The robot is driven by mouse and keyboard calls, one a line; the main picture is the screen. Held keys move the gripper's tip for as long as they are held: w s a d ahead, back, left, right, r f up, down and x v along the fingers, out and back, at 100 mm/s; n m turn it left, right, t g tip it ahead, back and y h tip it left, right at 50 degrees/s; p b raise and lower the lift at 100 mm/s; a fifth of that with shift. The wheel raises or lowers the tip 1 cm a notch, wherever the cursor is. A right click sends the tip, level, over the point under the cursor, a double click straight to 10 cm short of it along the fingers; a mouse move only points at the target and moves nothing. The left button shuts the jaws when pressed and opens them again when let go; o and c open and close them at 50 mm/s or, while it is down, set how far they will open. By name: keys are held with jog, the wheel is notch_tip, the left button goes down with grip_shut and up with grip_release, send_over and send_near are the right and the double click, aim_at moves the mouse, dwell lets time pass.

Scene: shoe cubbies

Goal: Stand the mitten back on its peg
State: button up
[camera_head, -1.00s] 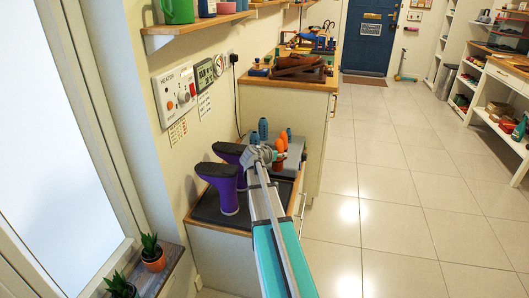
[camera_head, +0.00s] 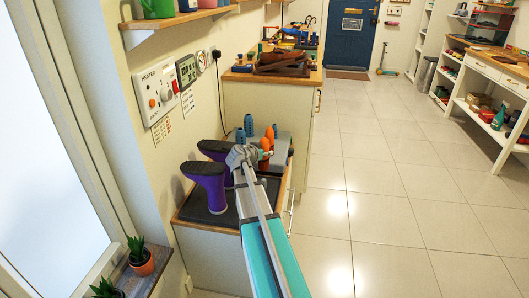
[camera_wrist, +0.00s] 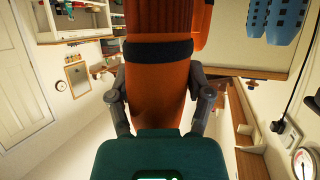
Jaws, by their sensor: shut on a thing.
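The orange mitten (camera_wrist: 158,100) fills the middle of the wrist view, with a black band and a darker ribbed part above it. My gripper (camera_wrist: 160,112) is shut on it, one finger on each side. In the head view my gripper (camera_head: 243,155) is at the grey rack (camera_head: 279,150), beside orange shapes (camera_head: 265,144); which of these is the held mitten is hard to tell. Another orange piece (camera_wrist: 204,22) shows at the upper right of the wrist view. The peg under the mitten is not visible.
Blue mitten-like items (camera_head: 248,125) stand on the rack behind my gripper. Purple boots (camera_head: 206,185) stand on a dark tray (camera_head: 202,214) to the left. A heater panel (camera_head: 157,93) is on the wall. The tiled floor (camera_head: 380,220) at right is clear.

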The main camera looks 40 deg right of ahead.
jog(key=b, duration=0.4)
send_over(264, 179)
jog(key=shift+f, duration=2.4)
jog(key=shift+f+b, duration=3.35)
jog(key=shift+b, duration=0.15)
jog(key=o, duration=1.2)
jog(key=shift+r, duration=0.25)
